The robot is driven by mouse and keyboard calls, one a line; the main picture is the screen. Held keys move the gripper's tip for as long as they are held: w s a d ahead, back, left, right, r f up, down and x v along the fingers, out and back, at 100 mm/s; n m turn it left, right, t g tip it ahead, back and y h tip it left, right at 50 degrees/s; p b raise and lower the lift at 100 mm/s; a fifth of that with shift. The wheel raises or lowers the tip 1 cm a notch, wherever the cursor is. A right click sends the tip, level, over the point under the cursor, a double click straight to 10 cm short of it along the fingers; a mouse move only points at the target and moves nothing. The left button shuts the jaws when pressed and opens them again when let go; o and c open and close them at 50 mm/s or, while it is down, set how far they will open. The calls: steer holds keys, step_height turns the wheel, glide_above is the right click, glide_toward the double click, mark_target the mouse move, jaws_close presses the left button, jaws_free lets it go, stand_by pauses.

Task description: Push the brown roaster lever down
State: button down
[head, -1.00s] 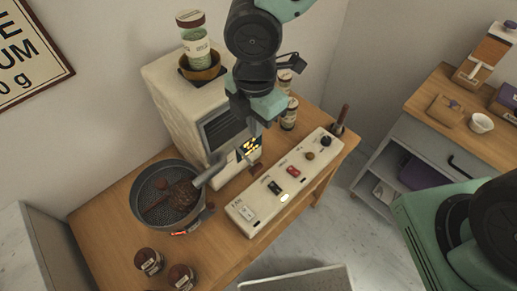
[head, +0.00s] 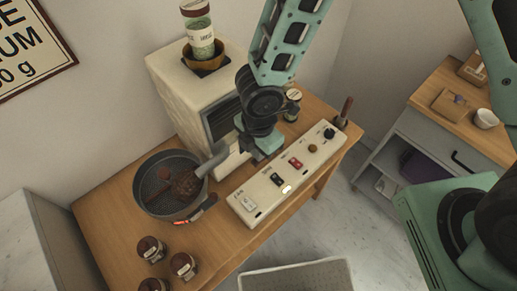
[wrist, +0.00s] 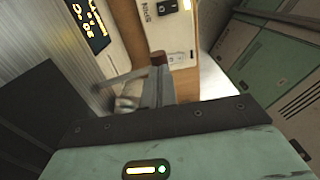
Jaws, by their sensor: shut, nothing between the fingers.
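The roaster (head: 180,100) is a cream box with a dark front, standing on the wooden cart. Its lever shows in the wrist view as a grey rod ending in a brown knob (wrist: 158,57). My gripper (head: 261,158) is low in front of the roaster, between it and the switch panel. In the wrist view my gripper's fingers (wrist: 157,84) are together and empty, right at the knob and overlapping its lower part. I cannot tell whether they touch it. In the head view my gripper hides the lever.
A cream switch panel (head: 252,212) lies in front of my gripper. A round grey pan (head: 140,190) with a stirrer is to the left. Several brown-lidded jars (head: 183,265) stand at the cart's front left. A glass jar (head: 200,38) tops the roaster. A lit display (wrist: 86,24) is close by.

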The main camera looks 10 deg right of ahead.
step_height(320, 180, down, 2)
steer(key=shift+b, duration=1.15)
steer(key=shift+s+d+f, duration=0.1)
steer(key=shift+s+d, duration=0.05)
steer(key=shift+s, duration=0.1)
steer(key=shift+w+r+p, duration=0.15)
steer(key=shift+r+p, duration=0.85)
steer(key=shift+r, duration=0.1)
step_height(320, 180, up, 13)
steer(key=s+p, duration=0.1)
steer(key=p, duration=0.1)
steer(key=shift+s+d, duration=0.2)
steer(key=shift+d, duration=0.2)
